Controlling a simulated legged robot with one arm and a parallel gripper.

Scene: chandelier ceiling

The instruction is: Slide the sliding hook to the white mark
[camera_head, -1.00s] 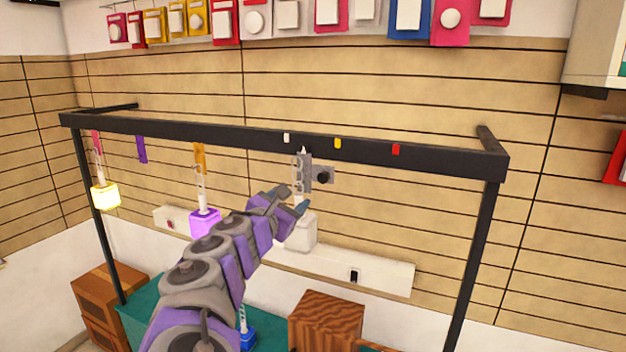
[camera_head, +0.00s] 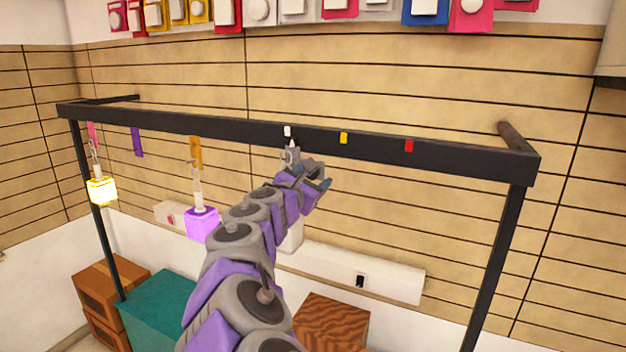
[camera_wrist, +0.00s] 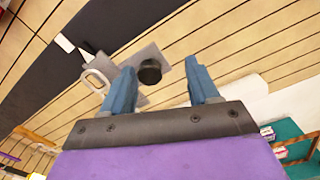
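The grey sliding hook (camera_head: 291,156) hangs on the black rail (camera_head: 220,127). Its white pointer is just below and slightly right of the white mark (camera_head: 287,131). In the wrist view the hook's grey plate (camera_wrist: 142,56), black knob (camera_wrist: 149,72) and white mark (camera_wrist: 64,42) show. My gripper (camera_wrist: 160,66) is open, its blue fingers apart. The left finger overlaps the plate beside the knob, and the knob lies between the fingers in the picture; contact is unclear. In the head view my gripper (camera_head: 314,174) is at the hook's right and partly hides it.
A yellow mark (camera_head: 343,138) and a red mark (camera_head: 409,146) are farther right on the rail. A glowing yellow lamp (camera_head: 102,190) and purple lamp (camera_head: 201,223) hang left. A white block (camera_head: 293,236) hangs behind my arm. A wooden box (camera_head: 330,322) stands below.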

